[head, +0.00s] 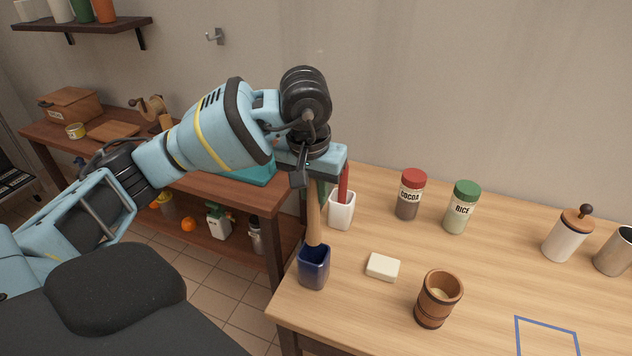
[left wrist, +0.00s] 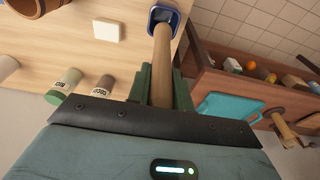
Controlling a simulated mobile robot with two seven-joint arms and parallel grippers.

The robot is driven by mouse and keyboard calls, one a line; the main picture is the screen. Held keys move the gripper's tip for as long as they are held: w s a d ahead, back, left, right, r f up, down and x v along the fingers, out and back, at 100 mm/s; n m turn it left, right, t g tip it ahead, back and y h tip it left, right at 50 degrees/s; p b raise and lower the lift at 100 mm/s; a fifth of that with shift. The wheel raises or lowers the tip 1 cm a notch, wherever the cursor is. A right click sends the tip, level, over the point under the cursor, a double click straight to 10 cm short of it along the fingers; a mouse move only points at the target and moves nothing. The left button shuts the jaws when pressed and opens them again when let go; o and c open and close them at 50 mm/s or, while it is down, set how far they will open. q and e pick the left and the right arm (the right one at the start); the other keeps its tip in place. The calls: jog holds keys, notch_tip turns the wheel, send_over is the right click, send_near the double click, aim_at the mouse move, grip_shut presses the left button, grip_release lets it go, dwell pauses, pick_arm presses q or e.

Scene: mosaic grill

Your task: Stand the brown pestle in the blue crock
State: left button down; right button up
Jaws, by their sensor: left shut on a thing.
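The brown pestle (head: 313,218) is a long wooden rod, held nearly upright. My left gripper (head: 317,187) is shut on its upper part, above the table's left edge. The blue crock (head: 314,270) stands near the table's front left corner. The pestle's lower end meets the crock's mouth and seems to be inside it; its depth is hidden. The left wrist view shows the pestle (left wrist: 163,62) between the green fingers (left wrist: 160,88), running to the opening of the crock (left wrist: 176,18). My right gripper is not in view.
A white holder (head: 341,211) with a red-handled item stands just behind the crock. A white block (head: 383,267) and a wooden mug (head: 438,300) lie to the right. Cocoa (head: 410,196) and rice (head: 461,208) jars stand farther back. The table's left edge is close.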

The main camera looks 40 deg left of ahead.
aim_at(314, 222)
pick_arm(q)
notch_tip(314, 222, down, 2)
jog(key=shift+f+b, duration=0.1)
jog(key=shift+b, duration=0.25)
jog(key=shift+f+b, duration=1.35)
jog(key=shift+f, duration=1.15)
jog(key=shift+f+b, duration=0.45)
jog(key=shift+f, duration=0.35)
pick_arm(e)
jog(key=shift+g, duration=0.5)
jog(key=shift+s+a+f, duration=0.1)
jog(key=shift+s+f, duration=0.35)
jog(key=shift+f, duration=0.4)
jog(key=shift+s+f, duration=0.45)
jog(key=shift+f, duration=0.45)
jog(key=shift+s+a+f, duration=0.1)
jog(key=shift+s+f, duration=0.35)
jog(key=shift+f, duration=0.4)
pick_arm(q)
jog(key=c, duration=1.2)
grip_release()
jog(key=shift+o, duration=0.2)
jog(key=r, duration=0.2)
jog(key=s+r, duration=0.1)
jog(key=r, duration=0.4)
jog(key=shift+s+d+r, duration=0.1)
jog(key=shift+s+r, duration=0.05)
jog(key=shift+r, duration=0.2)
